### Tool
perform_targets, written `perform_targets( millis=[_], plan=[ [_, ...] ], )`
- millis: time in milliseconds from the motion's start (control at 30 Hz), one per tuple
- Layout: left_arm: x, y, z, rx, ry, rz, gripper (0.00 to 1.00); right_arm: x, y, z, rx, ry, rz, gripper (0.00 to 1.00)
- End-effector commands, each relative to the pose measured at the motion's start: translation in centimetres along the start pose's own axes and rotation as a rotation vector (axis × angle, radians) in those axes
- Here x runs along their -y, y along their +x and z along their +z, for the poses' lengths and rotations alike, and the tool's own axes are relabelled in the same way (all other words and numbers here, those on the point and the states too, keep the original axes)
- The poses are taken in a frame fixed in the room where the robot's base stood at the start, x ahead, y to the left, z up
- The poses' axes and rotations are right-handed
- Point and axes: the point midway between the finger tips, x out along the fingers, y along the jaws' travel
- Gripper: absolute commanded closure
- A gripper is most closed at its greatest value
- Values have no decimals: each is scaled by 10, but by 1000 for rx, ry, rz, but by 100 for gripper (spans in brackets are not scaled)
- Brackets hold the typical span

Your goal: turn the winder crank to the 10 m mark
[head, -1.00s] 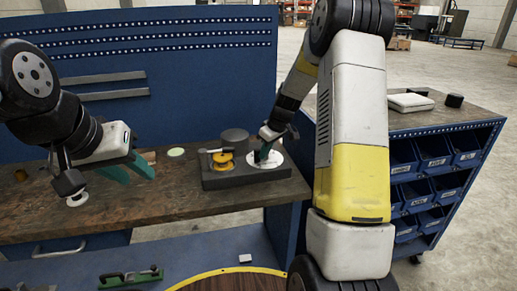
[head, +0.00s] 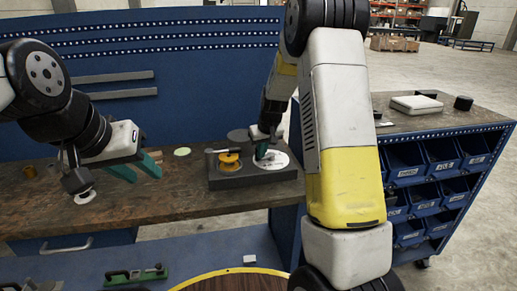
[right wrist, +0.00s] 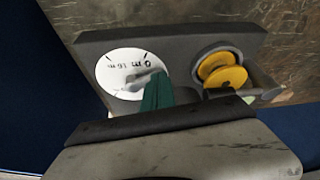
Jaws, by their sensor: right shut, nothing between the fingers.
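The winder has a dark grey base (head: 232,180) on the bench, with a yellow spool (head: 229,162) on its left and a white round dial (head: 280,163) on its right. In the right wrist view the dial (right wrist: 112,62) has black marks, seemingly "0 m" and "16 m" among them. A grey crank piece (right wrist: 134,83) lies across the dial, partly hidden by my fingers. My right gripper (right wrist: 157,93) is shut and empty over the dial, beside the crank; contact cannot be told. It also shows in the head view (head: 262,151). My left gripper (head: 136,169) is open and empty above the bench.
A dark cylinder (head: 238,135) stands behind the winder. A pale green disc (head: 182,151) lies on the bench to its left. A cart with blue bins (head: 441,155) stands at the right. The bench front between the left gripper and winder is clear.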

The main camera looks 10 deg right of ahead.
Motion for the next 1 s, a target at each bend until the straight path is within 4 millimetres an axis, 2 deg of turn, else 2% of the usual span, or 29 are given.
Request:
perform_targets(
  millis=[33,433,1000],
  plan=[
    [0,0,0,0,0,0,64,5,2,-4,0,33,16,100],
    [0,0,0,0,0,0,64,17,12,-29,0,387,159,100],
    [0,0,0,0,0,0,64,14,27,-66,-1,872,352,100]
  ],
)
